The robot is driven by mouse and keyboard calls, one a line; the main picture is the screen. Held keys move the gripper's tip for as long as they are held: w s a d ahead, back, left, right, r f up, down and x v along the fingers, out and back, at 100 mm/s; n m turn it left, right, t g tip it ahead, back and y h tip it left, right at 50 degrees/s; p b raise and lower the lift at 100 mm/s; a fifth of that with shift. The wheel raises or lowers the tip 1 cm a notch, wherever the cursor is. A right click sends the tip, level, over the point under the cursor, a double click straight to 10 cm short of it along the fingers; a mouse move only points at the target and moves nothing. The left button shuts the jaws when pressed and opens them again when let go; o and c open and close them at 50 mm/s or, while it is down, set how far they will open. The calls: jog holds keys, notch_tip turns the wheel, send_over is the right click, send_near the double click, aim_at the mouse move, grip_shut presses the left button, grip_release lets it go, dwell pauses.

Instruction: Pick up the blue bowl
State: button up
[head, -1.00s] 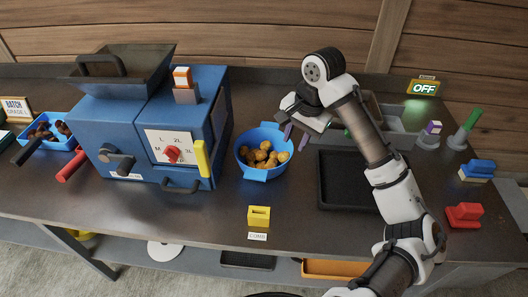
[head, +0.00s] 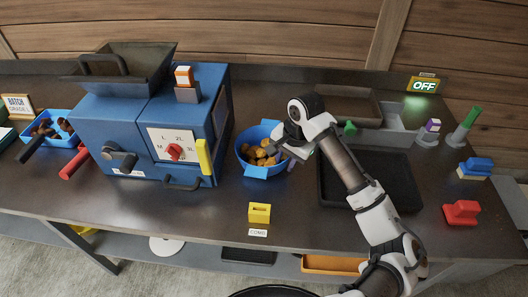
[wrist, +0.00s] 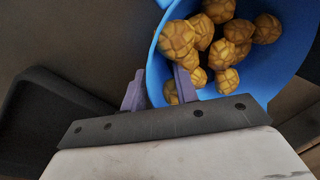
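The blue bowl (head: 246,136) stands upright on the bench, right of the blue machine, with small tab handles at its rim. It holds several brown chestnuts (head: 258,157). My gripper (head: 284,157) is at the bowl's right side, its fingers pointing down. In the wrist view the bowl (wrist: 268,72) fills the upper right. There my gripper (wrist: 160,88) is open, with one purple finger outside the bowl and the other inside, so the rim runs between them. Whether either finger touches the wall is hard to tell. My arm hides part of the bowl's right side in the head view.
The blue machine (head: 135,135) with levers and a yellow handle (head: 203,157) stands close left. A black tray (head: 395,180) lies right of the bowl. A yellow block (head: 259,212) sits in front. A grey bin (head: 392,128) is behind right. Bench before the bowl is mostly clear.

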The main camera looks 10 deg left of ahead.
grip_shut()
jog(key=shift+r, duration=0.1)
dwell(0.3)
notch_tip(320, 180, up, 20)
jog(key=b, duration=0.1)
dwell(0.4)
dwell(1.8)
